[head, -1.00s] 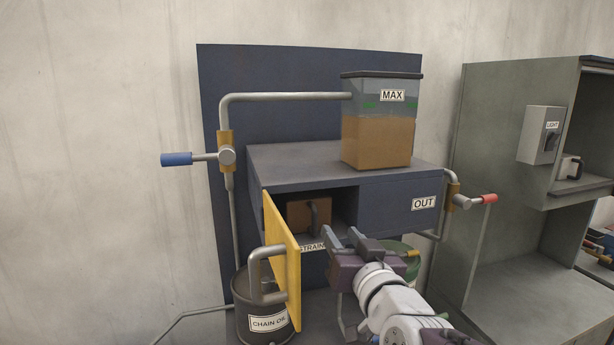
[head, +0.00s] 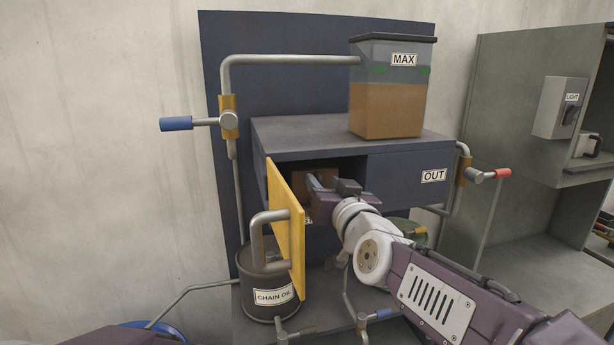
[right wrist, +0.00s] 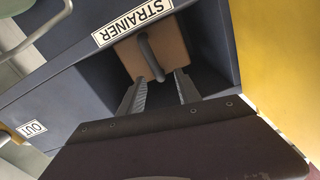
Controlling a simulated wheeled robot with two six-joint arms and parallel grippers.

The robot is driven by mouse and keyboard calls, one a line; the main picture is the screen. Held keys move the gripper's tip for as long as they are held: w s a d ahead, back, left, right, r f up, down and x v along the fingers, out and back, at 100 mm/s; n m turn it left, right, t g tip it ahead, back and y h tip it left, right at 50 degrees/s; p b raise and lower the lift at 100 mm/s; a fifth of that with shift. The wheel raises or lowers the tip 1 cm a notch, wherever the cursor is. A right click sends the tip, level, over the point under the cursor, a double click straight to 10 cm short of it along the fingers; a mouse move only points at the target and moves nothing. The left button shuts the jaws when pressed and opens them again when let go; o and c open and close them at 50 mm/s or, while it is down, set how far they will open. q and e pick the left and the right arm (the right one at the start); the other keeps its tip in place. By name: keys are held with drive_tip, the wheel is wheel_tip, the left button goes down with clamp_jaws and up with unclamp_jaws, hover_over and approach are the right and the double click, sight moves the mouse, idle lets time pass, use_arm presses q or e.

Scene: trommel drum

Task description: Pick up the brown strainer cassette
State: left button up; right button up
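The brown strainer cassette (head: 300,180) sits inside the open dark blue compartment, partly hidden behind my right gripper in the head view. In the right wrist view the cassette (right wrist: 165,52) shows its front face with a dark curved handle (right wrist: 147,58). My right gripper (head: 322,184) reaches to the compartment opening. In the right wrist view its two fingers (right wrist: 160,84) are apart, with one end of the handle between the tips and no visible grip on it. My left gripper is not in view.
A yellow door (head: 286,228) with a grey handle stands open left of the compartment. A tank marked MAX (head: 388,105) stands on top of the housing (head: 300,135). A CHAIN OIL drum (head: 262,278) stands below. A blue-handled valve (head: 177,124) is at left, a red-handled one (head: 500,174) at right.

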drive_tip(key=shift+x, duration=1.1)
drive_tip(key=shift+s, duration=0.15)
clamp_jaws()
idle(0.4)
